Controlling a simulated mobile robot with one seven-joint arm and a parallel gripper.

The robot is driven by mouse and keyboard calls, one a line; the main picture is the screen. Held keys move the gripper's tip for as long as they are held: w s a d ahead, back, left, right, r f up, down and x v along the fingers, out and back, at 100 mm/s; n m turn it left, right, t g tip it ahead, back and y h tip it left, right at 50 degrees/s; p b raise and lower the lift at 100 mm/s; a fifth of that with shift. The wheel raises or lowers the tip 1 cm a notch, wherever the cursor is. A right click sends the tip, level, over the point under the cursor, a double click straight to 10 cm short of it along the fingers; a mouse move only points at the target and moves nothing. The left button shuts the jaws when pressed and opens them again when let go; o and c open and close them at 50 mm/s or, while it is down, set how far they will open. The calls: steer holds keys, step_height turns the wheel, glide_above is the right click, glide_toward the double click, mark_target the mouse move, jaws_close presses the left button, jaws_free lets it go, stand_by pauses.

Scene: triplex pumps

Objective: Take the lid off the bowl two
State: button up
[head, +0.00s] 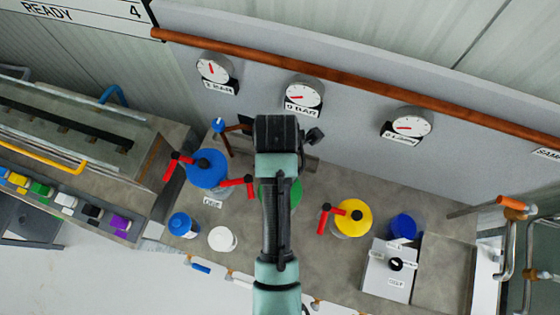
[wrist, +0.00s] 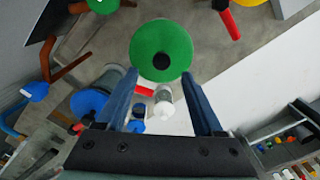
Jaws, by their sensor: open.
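A round green lid (wrist: 146,42) with a small black knob (wrist: 161,61) fills the upper middle of the wrist view. In the head view only a piece of the green lid (head: 294,194) shows, behind my arm; it is the middle of three lidded pumps, and its number label is hidden. My gripper (wrist: 160,76) is open and empty. Its two blue fingers reach toward the near side of the lid, one at each side of the picture's middle. I cannot tell how far above the lid they are. In the head view the fingers are hidden.
A blue-lidded pump (head: 207,168) labelled ONE stands left, a yellow-lidded one (head: 353,217) right, with red handles. A blue-capped jar (head: 184,225) and white-capped jar (head: 222,239) stand in front. A switch box (head: 388,270) is at right. Gauges and a copper pipe (head: 350,80) line the back wall.

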steer(key=shift+s+d+f+p, duration=0.1)
steer(key=shift+s+f+p, duration=0.2)
steer(key=shift+f, duration=0.35)
steer(key=f, duration=0.1)
steer(key=f+p, duration=0.1)
steer(key=f, duration=0.1)
steer(key=shift+w+d+f, duration=0.2)
steer(key=shift+w, duration=0.15)
steer(key=shift+f, duration=0.55)
jaws_close()
